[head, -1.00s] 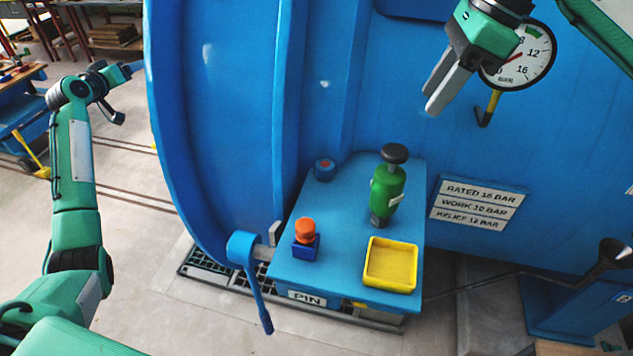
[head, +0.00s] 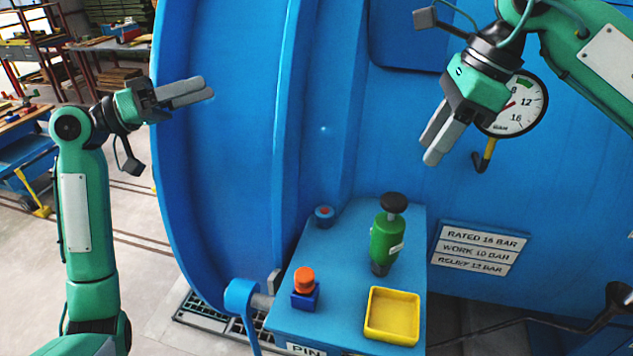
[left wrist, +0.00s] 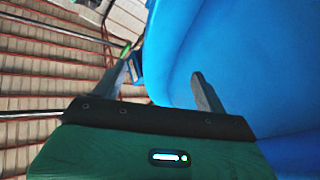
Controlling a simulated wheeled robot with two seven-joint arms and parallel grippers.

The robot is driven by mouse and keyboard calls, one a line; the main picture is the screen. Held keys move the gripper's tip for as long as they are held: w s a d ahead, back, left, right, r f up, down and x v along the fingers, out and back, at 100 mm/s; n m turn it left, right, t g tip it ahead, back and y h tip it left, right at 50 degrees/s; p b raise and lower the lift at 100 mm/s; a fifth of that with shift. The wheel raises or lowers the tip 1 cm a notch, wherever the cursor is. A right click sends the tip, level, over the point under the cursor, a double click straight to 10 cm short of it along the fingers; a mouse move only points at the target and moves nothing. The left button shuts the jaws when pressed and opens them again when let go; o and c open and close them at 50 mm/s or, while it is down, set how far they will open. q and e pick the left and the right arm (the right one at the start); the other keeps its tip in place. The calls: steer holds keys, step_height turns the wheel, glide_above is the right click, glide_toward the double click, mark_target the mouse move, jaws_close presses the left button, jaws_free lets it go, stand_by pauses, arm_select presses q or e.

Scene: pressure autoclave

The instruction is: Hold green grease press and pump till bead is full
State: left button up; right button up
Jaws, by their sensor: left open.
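The green grease press (head: 386,240) stands upright on the blue shelf (head: 345,268), with its black knob on top and a small white label on its side. My left gripper (head: 207,89) is open and empty, up at the left in front of the blue vessel wall, well away from the press. Its two spread fingers also show in the left wrist view (left wrist: 165,78). My right gripper (head: 427,152) hangs above and to the right of the press, apart from it, with nothing seen in it; its finger gap is unclear. No grease bead can be made out.
A yellow tray (head: 392,315) sits at the shelf's front right. An orange-topped blue block (head: 304,288) is at front left, and a small round blue knob (head: 324,216) at the back. A pressure gauge (head: 518,105) is behind my right gripper.

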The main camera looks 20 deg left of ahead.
arm_select(q)
steer(key=s+d+f+m+g+h, duration=0.1)
steer(key=s+d+f+g, duration=0.2)
steer(key=d+f, duration=0.4)
steer(key=s+d+f+m+g+h, duration=0.15)
steer(key=s+d+f+g, duration=0.3)
steer(key=d, duration=0.45)
steer(key=m+t+y, duration=0.2)
steer(key=m, duration=0.5)
glide_toward(397, 230)
step_height(397, 230, down, 2)
steer(key=w+a, duration=0.1)
steer(key=a, duration=0.2)
steer(key=shift+n, duration=0.25)
steer(key=x, duration=1.3)
steer(key=shift+w+d, duration=0.15)
steer(key=shift+w, duration=0.05)
steer(key=shift+f, duration=0.1)
steer(key=c, duration=1.4)
